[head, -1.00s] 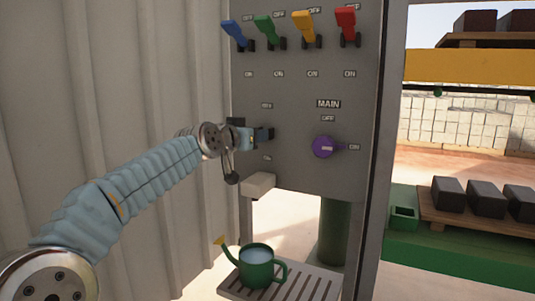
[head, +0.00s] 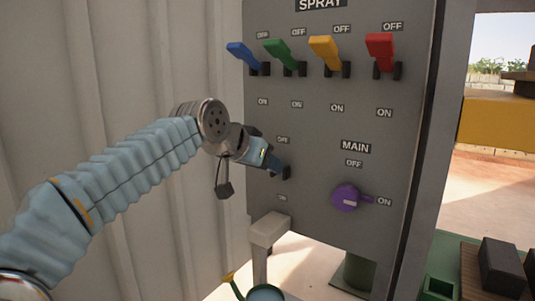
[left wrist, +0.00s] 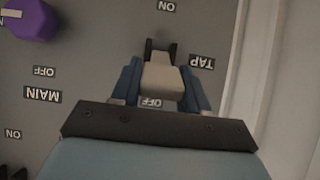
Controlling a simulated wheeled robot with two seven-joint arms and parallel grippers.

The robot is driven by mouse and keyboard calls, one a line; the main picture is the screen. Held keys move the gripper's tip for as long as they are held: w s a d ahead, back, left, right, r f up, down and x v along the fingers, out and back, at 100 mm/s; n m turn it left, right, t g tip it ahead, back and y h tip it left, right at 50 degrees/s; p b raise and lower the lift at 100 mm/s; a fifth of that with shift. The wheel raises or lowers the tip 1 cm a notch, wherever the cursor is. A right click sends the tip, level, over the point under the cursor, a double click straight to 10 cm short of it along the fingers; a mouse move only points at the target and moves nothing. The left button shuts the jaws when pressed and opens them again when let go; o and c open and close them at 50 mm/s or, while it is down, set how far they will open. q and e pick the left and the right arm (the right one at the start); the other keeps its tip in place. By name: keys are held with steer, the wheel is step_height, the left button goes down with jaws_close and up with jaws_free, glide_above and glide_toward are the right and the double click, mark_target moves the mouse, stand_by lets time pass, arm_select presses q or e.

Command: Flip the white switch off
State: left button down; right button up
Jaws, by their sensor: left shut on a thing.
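The white switch (left wrist: 160,78) shows in the left wrist view, which is turned upside down. Its cream handle is between the two blue fingers of my left gripper (left wrist: 162,88), which is shut on it. The handle leans from its dark bracket toward the OFF label (left wrist: 151,103), away from the ON label. The TAP label (left wrist: 201,62) is beside it. In the head view my left gripper (head: 274,164) is at the panel's left side, with the wrist higher than the fingertips. There the gripper hides the handle.
The grey panel (head: 330,220) also carries blue (head: 241,55), green (head: 278,53), yellow (head: 325,48) and red (head: 380,52) levers, all pointing up. A purple MAIN knob (head: 345,198) is at lower right.

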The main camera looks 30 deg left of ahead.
arm_select(q)
steer(key=shift+r, duration=0.1)
stand_by(0.3)
steer(key=c, duration=0.6)
jaws_free()
steer(key=shift+c, duration=0.2)
steer(key=shift+s, duration=0.1)
steer(key=v, duration=1.3)
steer(key=shift+s+r, duration=0.25)
